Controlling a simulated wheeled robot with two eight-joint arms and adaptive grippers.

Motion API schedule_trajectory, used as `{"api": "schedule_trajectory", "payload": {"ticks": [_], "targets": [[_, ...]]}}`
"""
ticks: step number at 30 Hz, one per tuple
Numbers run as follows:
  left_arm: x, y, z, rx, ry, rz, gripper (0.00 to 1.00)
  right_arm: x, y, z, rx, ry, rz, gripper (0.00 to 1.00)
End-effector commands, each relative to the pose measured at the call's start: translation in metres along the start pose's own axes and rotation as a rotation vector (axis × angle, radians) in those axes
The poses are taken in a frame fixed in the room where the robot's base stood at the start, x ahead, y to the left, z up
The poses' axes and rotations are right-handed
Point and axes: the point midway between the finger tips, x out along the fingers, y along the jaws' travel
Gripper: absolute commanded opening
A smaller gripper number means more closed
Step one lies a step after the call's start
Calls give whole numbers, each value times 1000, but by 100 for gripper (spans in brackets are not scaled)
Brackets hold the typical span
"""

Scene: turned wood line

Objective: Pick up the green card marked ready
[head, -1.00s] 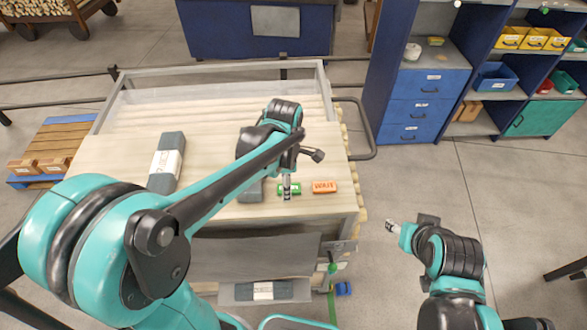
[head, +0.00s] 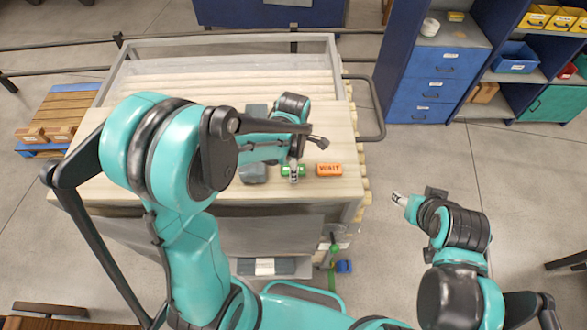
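The green card (head: 286,170) lies on the pale wooden table top (head: 225,195) near its front right edge. Its marking is partly covered by my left gripper (head: 294,176), which is over the card with its fingertips at or just above it. I cannot tell whether the fingers touch the card or how far apart they are. An orange card marked WAIT (head: 329,170) lies just right of the green card. My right gripper (head: 398,199) is off the table to the right, above the floor, too small to tell open from shut.
A dark grey block (head: 254,174) lies left of the green card, partly behind my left arm. A metal rail (head: 372,110) runs along the table's right side. A blue drawer cabinet (head: 425,90) stands behind at right. Open floor lies right of the table.

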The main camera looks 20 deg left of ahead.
Motion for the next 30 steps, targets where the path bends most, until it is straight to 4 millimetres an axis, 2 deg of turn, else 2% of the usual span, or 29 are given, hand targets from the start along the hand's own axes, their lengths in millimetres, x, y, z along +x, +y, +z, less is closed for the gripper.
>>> {"api": "schedule_trajectory", "payload": {"ticks": [4, 8, 9, 23, 26, 30], "targets": [[0, 0, 0, 0, 0, 0, 56, 0, 0, 0, 0, 0, 0, 49], [0, 0, 0, 0, 0, 0, 22, 0, 0, 0, 0, 0, 0, 49], [0, 0, 0, 0, 0, 0, 17, 0, 0, 0, 0, 0, 0, 49], [-7, 0, 0, 0, 0, 0, 17, 0, 0, 0, 0, 0, 0, 49], [-17, 0, 0, 0, 0, 0, 17, 0, 0, 0, 0, 0, 0, 49], [-42, 0, 0, 0, 0, 0, 17, 0, 0, 0, 0, 0, 0, 49]]}}
